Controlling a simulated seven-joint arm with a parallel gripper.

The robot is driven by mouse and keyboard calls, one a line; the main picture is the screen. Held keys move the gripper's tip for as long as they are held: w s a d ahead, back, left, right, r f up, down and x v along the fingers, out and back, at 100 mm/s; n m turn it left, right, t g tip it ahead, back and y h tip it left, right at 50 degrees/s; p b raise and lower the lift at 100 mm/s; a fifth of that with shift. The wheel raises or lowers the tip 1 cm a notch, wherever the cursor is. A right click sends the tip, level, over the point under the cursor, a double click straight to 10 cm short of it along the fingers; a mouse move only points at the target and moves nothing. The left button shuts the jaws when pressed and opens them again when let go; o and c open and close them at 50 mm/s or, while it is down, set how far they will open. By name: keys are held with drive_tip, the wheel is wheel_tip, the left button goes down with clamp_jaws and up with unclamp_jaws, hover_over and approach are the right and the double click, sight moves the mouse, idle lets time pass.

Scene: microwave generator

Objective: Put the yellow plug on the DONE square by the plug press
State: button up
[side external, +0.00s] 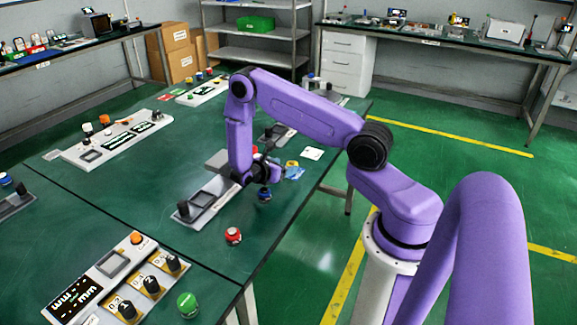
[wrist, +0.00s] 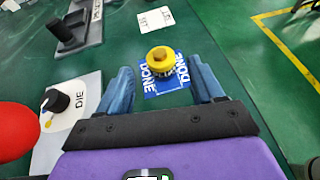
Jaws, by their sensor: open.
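The yellow plug (wrist: 161,58) stands upright on the blue DONE square (wrist: 167,86) in the wrist view, with white DONE lettering showing around it. My gripper (wrist: 160,68) is open, with one blue finger to each side of the plug and visible gaps between them. In the side external view the plug (side external: 292,163) shows small, on the blue square near the table's right edge. My gripper's fingers are hard to make out there.
A white panel marked DIE with a black knob (wrist: 55,100) is left of my gripper, beside a large red rounded part (wrist: 14,131). A white card (wrist: 155,19) lies beyond the square. A red button (side external: 233,235) and a blue-topped piece (side external: 264,194) stand nearer the front.

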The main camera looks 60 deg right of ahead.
drive_tip(key=v, duration=0.7)
drive_tip(key=shift+a, duration=0.25)
drive_tip(key=s+a+r+m+t+y, duration=0.25)
drive_tip(key=s+a+r+y, duration=0.2)
drive_tip(key=a+r, duration=0.75)
drive_tip(key=s+a+r+y, duration=0.2)
drive_tip(key=s+a+y, duration=0.1)
drive_tip(key=s, duration=0.4)
drive_tip(key=s+a+r+y, duration=0.2)
drive_tip(key=s+a+y, duration=0.1)
drive_tip(key=s, duration=0.4)
drive_tip(key=s+a+r+m+y, duration=0.1)
drive_tip(key=s+a+r+y, duration=0.1)
drive_tip(key=s+a, duration=0.3)
drive_tip(key=shift+s+r+y, duration=0.4)
drive_tip(key=shift+s+y, duration=0.15)
drive_tip(key=shift+s, duration=0.5)
